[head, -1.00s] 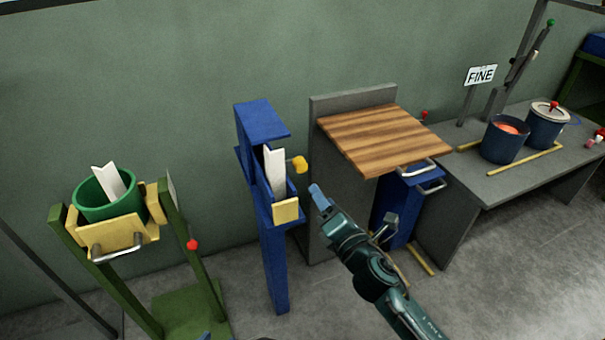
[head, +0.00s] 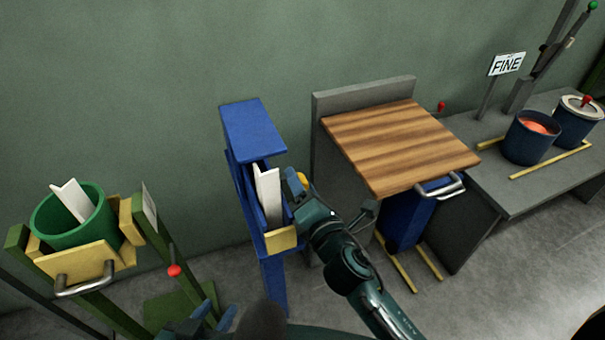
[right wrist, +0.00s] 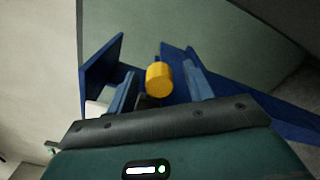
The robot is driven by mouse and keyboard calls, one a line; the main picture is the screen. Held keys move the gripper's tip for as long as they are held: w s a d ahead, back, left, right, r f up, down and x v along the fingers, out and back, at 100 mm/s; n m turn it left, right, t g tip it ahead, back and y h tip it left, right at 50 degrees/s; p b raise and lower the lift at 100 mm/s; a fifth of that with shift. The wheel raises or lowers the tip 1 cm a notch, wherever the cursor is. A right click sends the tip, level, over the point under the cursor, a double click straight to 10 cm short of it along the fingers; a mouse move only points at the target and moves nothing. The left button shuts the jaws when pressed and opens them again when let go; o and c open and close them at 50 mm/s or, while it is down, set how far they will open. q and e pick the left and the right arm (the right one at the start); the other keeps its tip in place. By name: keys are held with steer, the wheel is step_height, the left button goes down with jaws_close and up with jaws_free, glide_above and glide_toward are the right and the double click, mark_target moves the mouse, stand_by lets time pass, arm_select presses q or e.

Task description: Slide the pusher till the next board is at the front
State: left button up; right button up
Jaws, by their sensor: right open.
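A blue stand (head: 252,130) holds white boards (head: 268,195) upright in a narrow slot, behind a yellow block (head: 281,240) at its front. The pusher's yellow knob (head: 303,179) sticks out on the stand's right side, mostly hidden by my right gripper (head: 299,184). In the right wrist view the knob (right wrist: 159,80) lies between the two blue fingers of my right gripper (right wrist: 160,88). The fingers are apart, with gaps on both sides of the knob. My left gripper (head: 212,318) shows only partly at the bottom edge; its jaw state is unclear.
A wooden-topped grey cabinet (head: 400,145) stands close right of the blue stand. A green bin (head: 75,225) in a yellow-fronted frame is at left. A grey bench (head: 540,185) with blue pots (head: 531,140) is at right. Bare floor lies in front.

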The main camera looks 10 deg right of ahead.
steer(key=shift+w+a, duration=0.1)
steer(key=shift+w, duration=0.05)
steer(key=shift+r, duration=0.1)
steer(key=shift+c, duration=0.5)
jaws_close()
